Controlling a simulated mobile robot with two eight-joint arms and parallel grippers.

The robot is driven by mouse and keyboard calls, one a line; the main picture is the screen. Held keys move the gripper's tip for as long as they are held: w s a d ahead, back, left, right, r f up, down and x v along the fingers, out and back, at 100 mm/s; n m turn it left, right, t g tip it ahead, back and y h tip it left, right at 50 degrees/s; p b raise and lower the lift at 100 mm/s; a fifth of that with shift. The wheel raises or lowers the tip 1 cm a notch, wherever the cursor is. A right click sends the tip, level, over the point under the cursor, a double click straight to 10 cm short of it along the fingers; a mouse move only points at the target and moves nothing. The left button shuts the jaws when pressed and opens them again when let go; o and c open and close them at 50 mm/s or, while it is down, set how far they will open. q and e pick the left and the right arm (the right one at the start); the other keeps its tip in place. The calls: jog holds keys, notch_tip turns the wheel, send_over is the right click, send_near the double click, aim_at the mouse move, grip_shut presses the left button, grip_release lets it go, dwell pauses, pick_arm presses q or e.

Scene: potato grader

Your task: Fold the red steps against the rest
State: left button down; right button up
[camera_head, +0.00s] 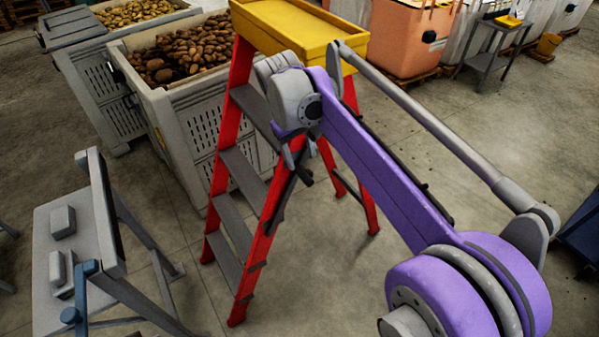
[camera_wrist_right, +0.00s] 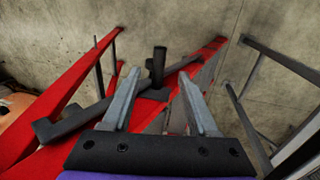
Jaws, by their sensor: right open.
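The red steps (camera_head: 219,187) stand upright with grey treads and a yellow top tray (camera_head: 290,28). Their rear legs (camera_head: 366,190) are spread apart from the front frame. My right gripper (camera_head: 299,172) reaches down beside the front rail, under the tray. In the right wrist view my right gripper (camera_wrist_right: 160,74) is open, with a grey brace bar (camera_wrist_right: 85,122) and its upright dark peg (camera_wrist_right: 159,62) ahead between the fingers. I cannot tell whether the fingers touch it. Red rails (camera_wrist_right: 75,75) show beyond. I cannot tell which thing is the rest. My left gripper is out of view.
Slatted crates of potatoes (camera_head: 212,98) stand behind and left of the steps. A grey stand (camera_head: 45,215) with a blue clamp is at the lower left. Orange bin (camera_head: 400,35) and grey trolley (camera_head: 487,58) are at the back. The floor right of the steps is clear.

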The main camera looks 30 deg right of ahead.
aim_at(307, 178)
jog(key=x, duration=0.8)
jog(key=shift+f, duration=0.4)
grip_shut()
dwell(0.9)
